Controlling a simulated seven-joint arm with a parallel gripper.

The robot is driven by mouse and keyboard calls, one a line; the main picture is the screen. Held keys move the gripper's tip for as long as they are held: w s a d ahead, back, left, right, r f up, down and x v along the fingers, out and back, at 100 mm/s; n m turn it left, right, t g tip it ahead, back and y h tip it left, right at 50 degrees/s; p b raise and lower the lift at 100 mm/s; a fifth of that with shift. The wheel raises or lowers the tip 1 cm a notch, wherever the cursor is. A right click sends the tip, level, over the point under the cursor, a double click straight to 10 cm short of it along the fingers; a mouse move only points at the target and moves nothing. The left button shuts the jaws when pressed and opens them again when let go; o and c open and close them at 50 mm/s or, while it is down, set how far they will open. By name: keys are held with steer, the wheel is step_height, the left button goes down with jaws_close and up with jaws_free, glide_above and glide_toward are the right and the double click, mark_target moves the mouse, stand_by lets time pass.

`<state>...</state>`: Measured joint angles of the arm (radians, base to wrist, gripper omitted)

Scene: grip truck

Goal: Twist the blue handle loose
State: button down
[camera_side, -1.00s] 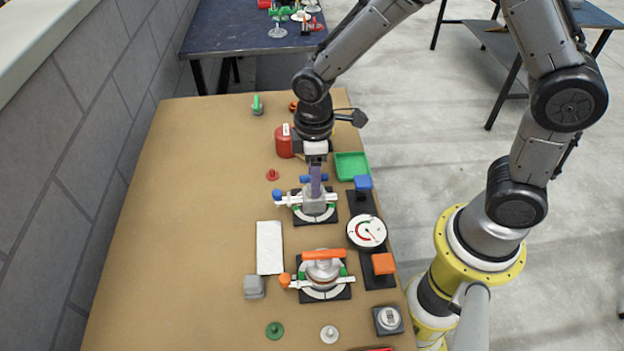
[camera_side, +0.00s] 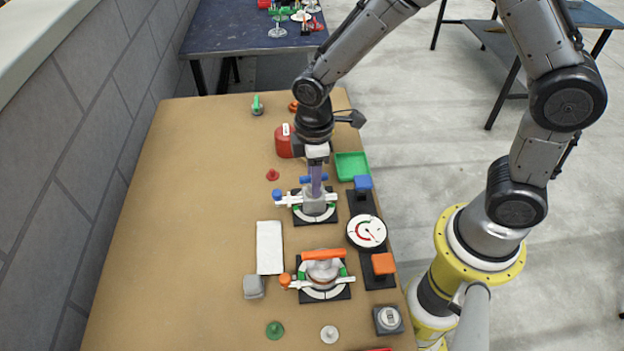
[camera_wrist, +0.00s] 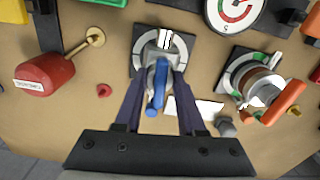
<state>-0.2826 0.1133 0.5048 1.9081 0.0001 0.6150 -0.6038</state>
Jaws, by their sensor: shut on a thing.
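The blue handle (camera_side: 305,180) is a bar on top of a grey valve body (camera_side: 314,204), which stands on a dark square base with a white and green dial. In the side view, my gripper (camera_side: 316,190) points straight down onto it, and its purple fingers hide the bar's middle. In the wrist view, the blue handle (camera_wrist: 155,92) lies between the two fingers of my gripper (camera_wrist: 160,84), which is shut on it. A white lever (camera_side: 290,199) with a blue ball end sticks out to the left of the valve.
A similar valve with an orange handle (camera_side: 323,255) stands nearer the camera. A round gauge (camera_side: 366,231), a green tray (camera_side: 352,166) and a red canister (camera_side: 283,141) are close by. A white block (camera_side: 269,247) lies to the lower left. The table's left side is clear.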

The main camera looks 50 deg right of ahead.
steer(key=n, duration=0.9)
steer(key=shift+n, duration=0.4)
steer(key=n, duration=0.5)
steer(key=shift+n, duration=2.4)
steer(key=c, duration=0.8)
jaws_free()
steer(key=shift+r, duration=3.8)
